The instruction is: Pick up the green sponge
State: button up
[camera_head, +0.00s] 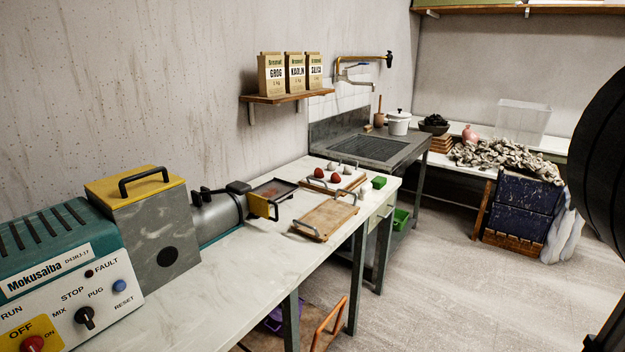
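A small bright green block, which looks like the green sponge (379,182), lies on the far right corner of the white worktop (240,285). It sits just right of a group of red and white balls and beyond a wooden board with metal handles (327,218). Nothing visible touches it from above. My gripper is not in view. A large dark rounded shape at the right edge appears to be part of my own arm, well apart from the sponge.
A machine with a control panel (65,290) fills the near left of the worktop. A shallow tray (273,188) lies by the wall. Beyond stands a metal sink (370,149). The floor (455,300) right of the worktop is clear.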

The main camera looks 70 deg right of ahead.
aim_at(378, 182)
jog(key=z, duration=2.15)
